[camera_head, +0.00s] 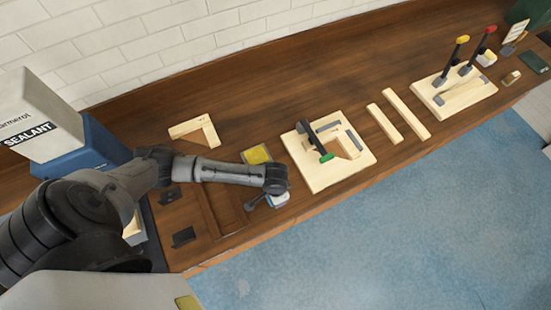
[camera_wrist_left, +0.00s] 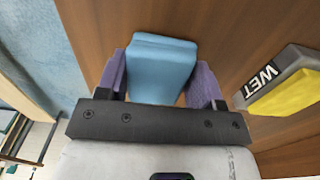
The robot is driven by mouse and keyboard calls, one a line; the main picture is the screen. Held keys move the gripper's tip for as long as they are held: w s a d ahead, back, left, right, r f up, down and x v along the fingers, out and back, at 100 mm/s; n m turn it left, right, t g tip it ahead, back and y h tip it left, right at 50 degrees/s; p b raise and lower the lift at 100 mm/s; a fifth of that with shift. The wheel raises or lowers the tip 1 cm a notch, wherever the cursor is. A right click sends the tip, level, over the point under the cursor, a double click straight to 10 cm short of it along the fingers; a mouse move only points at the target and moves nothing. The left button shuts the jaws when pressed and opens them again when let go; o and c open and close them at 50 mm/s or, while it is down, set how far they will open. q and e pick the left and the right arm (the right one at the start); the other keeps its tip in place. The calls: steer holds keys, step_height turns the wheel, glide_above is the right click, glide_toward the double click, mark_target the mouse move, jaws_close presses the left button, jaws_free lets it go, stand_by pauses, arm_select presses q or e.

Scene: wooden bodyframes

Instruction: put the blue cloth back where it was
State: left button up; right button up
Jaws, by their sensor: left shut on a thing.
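The blue cloth (camera_wrist_left: 160,65) is a folded light-blue block between the two purple fingers of my left gripper (camera_wrist_left: 158,85) in the wrist view. The gripper is shut on it. In the head view my left gripper (camera_head: 264,200) is low over the front part of the wooden bench, and a small pale-blue part of the cloth (camera_head: 280,200) shows beyond it. I cannot tell whether the cloth touches the bench top. My right gripper is not in view.
A yellow pad in a grey holder marked WET (camera_wrist_left: 285,88) lies close beside the cloth; it also shows in the head view (camera_head: 257,155). A board with a green-tipped clamp (camera_head: 340,178) stands to the right. A wooden corner piece (camera_head: 197,130) lies behind.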

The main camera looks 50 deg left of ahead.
arm_select(q)
steer(key=shift+f, duration=0.1)
steer(key=o, duration=0.8)
steer(key=shift+o, duration=0.2)
step_height(320, 180, up, 12)
steer(key=s+d+t+h, duration=0.2)
steer(key=s+d, duration=0.4)
steer(key=d, duration=0.1)
steer(key=s+a+r+n+t+y, duration=0.1)
steer(key=s+a, duration=0.5)
steer(key=s, duration=0.2)
steer(key=shift+r+t+y+p, duration=0.3)
steer(key=shift+y+p, duration=0.1)
